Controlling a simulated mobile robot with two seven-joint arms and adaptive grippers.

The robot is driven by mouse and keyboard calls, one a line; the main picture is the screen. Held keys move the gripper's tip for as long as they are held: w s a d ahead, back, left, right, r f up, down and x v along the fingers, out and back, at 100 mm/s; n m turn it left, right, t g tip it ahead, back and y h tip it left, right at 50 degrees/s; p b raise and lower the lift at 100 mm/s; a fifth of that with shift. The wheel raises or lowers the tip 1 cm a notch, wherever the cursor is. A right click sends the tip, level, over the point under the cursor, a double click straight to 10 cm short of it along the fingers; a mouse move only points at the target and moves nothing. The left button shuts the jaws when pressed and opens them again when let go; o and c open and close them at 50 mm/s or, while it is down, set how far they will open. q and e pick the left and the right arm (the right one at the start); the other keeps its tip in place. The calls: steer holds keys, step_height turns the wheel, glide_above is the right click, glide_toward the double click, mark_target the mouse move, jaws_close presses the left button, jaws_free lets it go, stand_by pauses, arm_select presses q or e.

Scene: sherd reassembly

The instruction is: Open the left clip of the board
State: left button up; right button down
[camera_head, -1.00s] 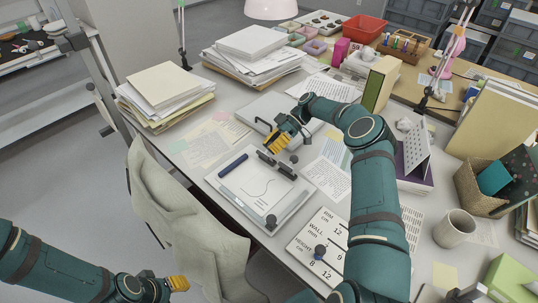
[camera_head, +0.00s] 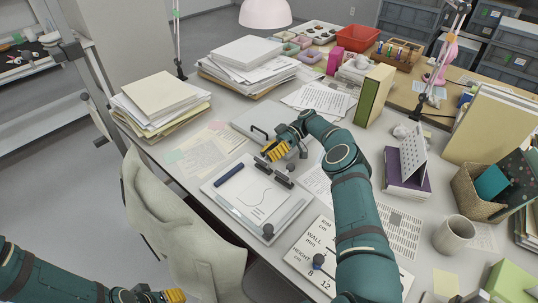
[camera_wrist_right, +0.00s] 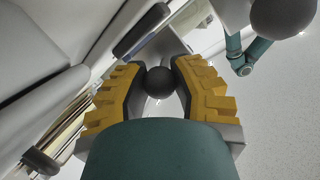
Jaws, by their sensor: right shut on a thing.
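The board (camera_head: 290,217) lies on the desk, a pale flat panel with a drawn sheet on it. Dark clip parts (camera_head: 277,180) sit at its far edge, and a round dark knob (camera_head: 268,231) stands at its near corner. My right gripper (camera_head: 274,151) is at the far edge of the board. In the right wrist view its yellow fingers are shut on a dark round knob (camera_wrist_right: 158,82). Which clip this knob belongs to is hard to tell. My left gripper (camera_head: 173,295) is at the bottom edge, away from the board, its fingers partly cut off.
A dark blue bar (camera_head: 230,173) lies at the board's left. Paper stacks (camera_head: 160,98), a purple book (camera_head: 405,175) and a mug (camera_head: 453,235) surround the area. A chair (camera_head: 185,220) stands in front.

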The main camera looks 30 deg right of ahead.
steer(key=c, duration=0.7)
jaws_free()
step_height(320, 180, up, 10)
steer(key=shift+s+f, duration=0.1)
steer(key=shift+s, duration=0.05)
